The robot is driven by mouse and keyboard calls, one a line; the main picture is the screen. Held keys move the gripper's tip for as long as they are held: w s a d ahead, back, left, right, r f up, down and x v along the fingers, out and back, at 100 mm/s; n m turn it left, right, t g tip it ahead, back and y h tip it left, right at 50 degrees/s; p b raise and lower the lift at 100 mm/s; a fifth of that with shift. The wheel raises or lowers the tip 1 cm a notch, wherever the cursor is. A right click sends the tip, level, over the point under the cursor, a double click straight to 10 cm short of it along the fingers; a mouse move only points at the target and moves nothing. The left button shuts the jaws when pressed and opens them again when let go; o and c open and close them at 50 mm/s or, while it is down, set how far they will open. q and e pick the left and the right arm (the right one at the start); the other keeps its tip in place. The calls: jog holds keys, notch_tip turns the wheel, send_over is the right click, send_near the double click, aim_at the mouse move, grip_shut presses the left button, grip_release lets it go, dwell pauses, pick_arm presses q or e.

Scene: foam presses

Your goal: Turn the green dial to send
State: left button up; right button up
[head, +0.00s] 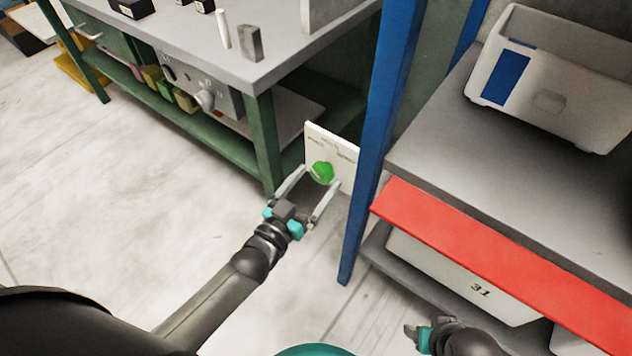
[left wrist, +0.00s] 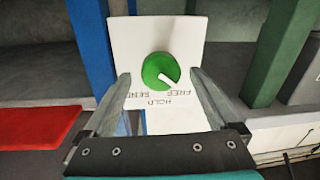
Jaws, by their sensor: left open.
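The green dial (head: 322,172) is on a white upright panel (head: 346,178) between the green bench and the blue post. In the left wrist view the dial (left wrist: 160,70) shows upside down, with a white pointer aimed at the lower right, toward the word that reads FREE. HOLD is printed below it, and a word that looks like SEND is at the left. My left gripper (head: 320,176) is open, its fingers on either side of the dial, apart from it in the wrist view (left wrist: 160,74). My right gripper (head: 417,334) is at the bottom edge, its jaws unclear.
A blue post (head: 378,120) stands close to the right of the panel. A green bench leg (head: 266,145) is close to its left. A shelf with a red front edge (head: 480,250) holds a white bin (head: 550,80). The floor at the left is clear.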

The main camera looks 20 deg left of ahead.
pick_arm(q)
jog(key=shift+w+d, duration=0.1)
jog(key=shift+w, duration=0.3)
pick_arm(e)
jog(key=shift+w+r, duration=0.1)
jog(key=shift+r, duration=0.2)
pick_arm(q)
jog(key=c, duration=1.4)
